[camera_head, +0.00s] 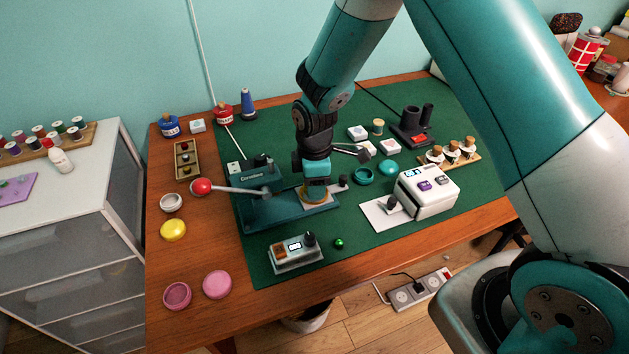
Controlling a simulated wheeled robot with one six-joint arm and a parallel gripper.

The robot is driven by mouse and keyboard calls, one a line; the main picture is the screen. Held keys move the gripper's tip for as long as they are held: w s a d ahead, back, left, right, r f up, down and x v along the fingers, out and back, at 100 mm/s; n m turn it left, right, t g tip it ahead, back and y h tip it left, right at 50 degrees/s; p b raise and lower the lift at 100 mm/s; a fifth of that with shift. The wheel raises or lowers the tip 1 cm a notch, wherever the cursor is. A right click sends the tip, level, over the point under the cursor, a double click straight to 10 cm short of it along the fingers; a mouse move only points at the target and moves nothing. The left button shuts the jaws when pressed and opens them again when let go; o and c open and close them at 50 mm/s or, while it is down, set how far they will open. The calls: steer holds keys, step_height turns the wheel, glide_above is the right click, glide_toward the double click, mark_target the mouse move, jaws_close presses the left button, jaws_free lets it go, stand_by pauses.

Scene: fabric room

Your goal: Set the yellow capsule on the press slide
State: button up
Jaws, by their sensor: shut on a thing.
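My gripper (315,188) points straight down over the teal press slide (329,202), at the right of the press with the red-knobbed lever (201,187). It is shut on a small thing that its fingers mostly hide. A tan-yellow rim (314,198) shows below the fingers, at the slide's surface. I cannot tell if this rim belongs to the yellow capsule or to the slide, nor whether the held thing touches the slide. A round yellow piece (173,229) lies on the bare wood at the left, apart from my gripper.
A white machine (428,189) stands right of the slide. A small grey control box (296,253) and a green ball (339,243) are in front. Teal round pieces (388,168) lie behind, and pink ones (217,284) at the front left.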

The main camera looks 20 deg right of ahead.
steer(key=shift+r, duration=0.2)
steer(key=shift+r+p, duration=0.6)
steer(key=shift+p, duration=0.05)
steer(key=shift+r+p, duration=0.2)
steer(key=shift+p, duration=0.1)
stand_by(0.7)
steer(key=shift+r+p, duration=0.5)
steer(key=shift+r, duration=0.1)
stand_by(0.5)
steer(key=o, duration=0.6)
steer(key=shift+o, duration=0.2)
